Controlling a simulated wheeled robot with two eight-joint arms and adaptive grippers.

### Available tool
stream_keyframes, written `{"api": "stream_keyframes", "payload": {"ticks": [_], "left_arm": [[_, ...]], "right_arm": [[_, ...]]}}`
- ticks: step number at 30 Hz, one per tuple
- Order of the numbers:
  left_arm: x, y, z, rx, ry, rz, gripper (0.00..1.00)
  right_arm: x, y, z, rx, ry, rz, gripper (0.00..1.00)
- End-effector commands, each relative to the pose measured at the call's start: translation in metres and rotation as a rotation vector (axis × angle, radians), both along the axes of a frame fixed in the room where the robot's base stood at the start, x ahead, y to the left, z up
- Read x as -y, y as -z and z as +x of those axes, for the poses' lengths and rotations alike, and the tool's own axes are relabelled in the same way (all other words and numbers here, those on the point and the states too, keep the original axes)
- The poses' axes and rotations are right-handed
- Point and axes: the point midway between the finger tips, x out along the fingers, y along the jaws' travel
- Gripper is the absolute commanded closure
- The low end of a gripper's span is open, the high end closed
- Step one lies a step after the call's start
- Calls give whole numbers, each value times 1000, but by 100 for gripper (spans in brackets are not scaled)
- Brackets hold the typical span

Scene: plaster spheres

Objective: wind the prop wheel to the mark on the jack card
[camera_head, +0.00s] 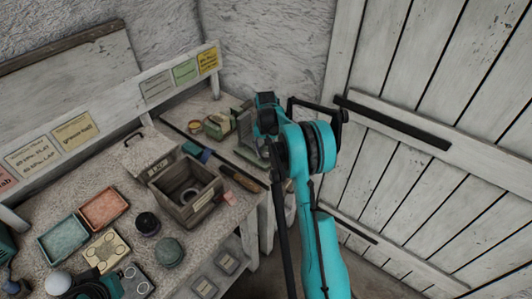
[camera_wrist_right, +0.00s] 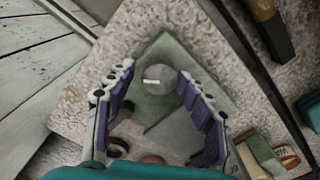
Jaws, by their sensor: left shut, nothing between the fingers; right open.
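A round grey knob with a short white mark, which looks like the prop wheel (camera_wrist_right: 158,80), shows on a green plate (camera_wrist_right: 178,52) in the right wrist view. My right gripper (camera_wrist_right: 155,74) is open, its two purple-padded fingers on either side of the knob in the picture. I cannot tell whether they touch it. I cannot read which is the jack card.
A wooden plank wall (camera_head: 440,120) stands right of the bench. A long dark bar lies along the bench near the arm.

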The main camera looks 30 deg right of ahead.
Motion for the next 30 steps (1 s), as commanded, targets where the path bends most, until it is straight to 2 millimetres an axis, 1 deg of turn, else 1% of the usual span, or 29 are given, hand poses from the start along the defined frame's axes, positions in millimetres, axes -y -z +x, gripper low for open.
{"api": "stream_keyframes", "payload": {"ticks": [5, 12, 18, 22, 29, 30], "left_arm": [[0, 0, 0, 0, 0, 0, 100], [0, 0, 0, 0, 0, 0, 100], [0, 0, 0, 0, 0, 0, 100], [0, 0, 0, 0, 0, 0, 100], [0, 0, 0, 0, 0, 0, 100], [0, 0, 0, 0, 0, 0, 100]], "right_arm": [[0, -12, 0, 1, 0, 0, 45], [0, -50, 0, 1, 0, 1, 45], [0, -73, 0, 0, 0, 0, 45], [0, -79, 0, 0, 0, 0, 45], [0, -80, 0, 0, 0, 0, 45], [0, -80, 0, 0, 0, 0, 53]]}}
